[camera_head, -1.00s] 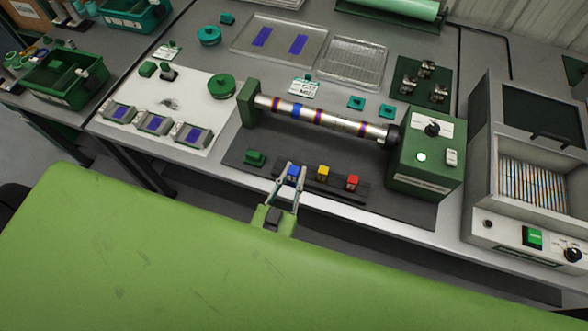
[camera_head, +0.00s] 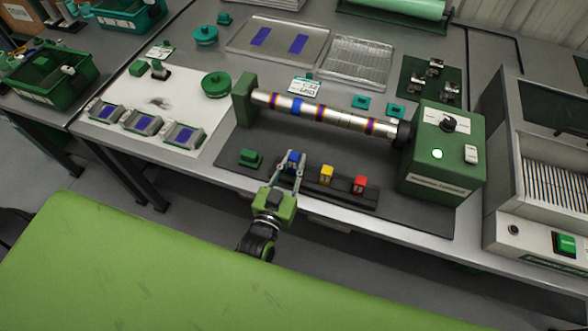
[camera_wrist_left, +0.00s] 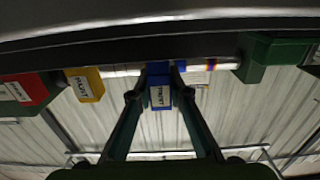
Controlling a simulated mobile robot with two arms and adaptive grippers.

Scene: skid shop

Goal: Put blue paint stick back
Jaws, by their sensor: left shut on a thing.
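The blue paint stick (camera_head: 292,157) is at the left end of the dark rack (camera_head: 343,190) on the bench. My left gripper (camera_head: 289,170) is shut on it. In the left wrist view the blue stick (camera_wrist_left: 159,92), with a white label, sits between the two fingertips (camera_wrist_left: 160,97). I cannot tell whether it is fully seated in the rack. The yellow stick (camera_head: 326,174) and the red stick (camera_head: 359,185) stand upright in the rack to its right. My right gripper is not in view.
Behind the rack, a striped metal roller (camera_head: 340,119) runs between a green support and a green control box (camera_head: 440,165). A small green block (camera_head: 250,158) lies left of the gripper. A heater-like unit (camera_head: 545,220) stands at the right.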

